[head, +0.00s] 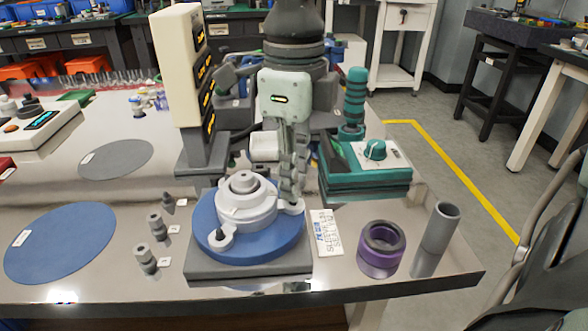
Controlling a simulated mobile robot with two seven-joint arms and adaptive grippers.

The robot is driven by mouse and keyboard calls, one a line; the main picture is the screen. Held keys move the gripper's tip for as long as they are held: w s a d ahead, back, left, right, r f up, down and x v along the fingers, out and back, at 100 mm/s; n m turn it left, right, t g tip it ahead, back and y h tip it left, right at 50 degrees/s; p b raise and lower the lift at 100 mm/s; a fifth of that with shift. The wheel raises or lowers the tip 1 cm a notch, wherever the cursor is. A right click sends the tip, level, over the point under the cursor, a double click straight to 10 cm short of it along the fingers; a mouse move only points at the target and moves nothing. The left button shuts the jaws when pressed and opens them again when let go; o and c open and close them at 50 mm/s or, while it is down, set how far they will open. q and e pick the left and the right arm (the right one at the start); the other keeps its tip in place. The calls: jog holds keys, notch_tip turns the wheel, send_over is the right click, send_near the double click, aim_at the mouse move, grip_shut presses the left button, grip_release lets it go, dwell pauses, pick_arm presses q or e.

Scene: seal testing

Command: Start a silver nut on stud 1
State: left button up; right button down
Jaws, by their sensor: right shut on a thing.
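My right gripper (293,190) points down at the right lug (293,207) of a silver flanged housing (247,204). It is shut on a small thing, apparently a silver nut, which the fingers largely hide. The housing sits on a blue disc (265,248) on a dark square base. A second lug (221,238) with a small fitting shows at the front left of the housing. I cannot read which lug carries stud 1. I cannot tell whether the held thing touches the stud, because the fingertips cover it. My left gripper is not in view.
Several small grey fittings (154,226) with tags stand left of the base. A labelled card (326,234), a purple ring (381,249) and a grey cylinder (440,227) stand to the right. A teal control box (366,170) and a pale tower (180,66) stand behind.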

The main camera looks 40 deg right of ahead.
jog(key=shift+r+n+p, duration=0.15)
jog(key=shift+n+p, duration=0.35)
jog(key=shift+p, duration=0.05)
jog(key=shift+n+p, duration=1)
jog(key=shift+n, duration=0.1)
jog(key=shift+f+n+b, duration=0.3)
jog(key=shift+n, duration=0.3)
jog(key=n, duration=0.3)
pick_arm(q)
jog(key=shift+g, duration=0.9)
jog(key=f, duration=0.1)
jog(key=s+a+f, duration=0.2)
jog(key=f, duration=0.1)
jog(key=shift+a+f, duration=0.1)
pick_arm(e)
jog(key=n, duration=0.4)
jog(key=shift+r, duration=0.15)
pick_arm(q)
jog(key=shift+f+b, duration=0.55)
jog(key=shift+b, duration=0.25)
pick_arm(e)
jog(key=shift+f, duration=0.45)
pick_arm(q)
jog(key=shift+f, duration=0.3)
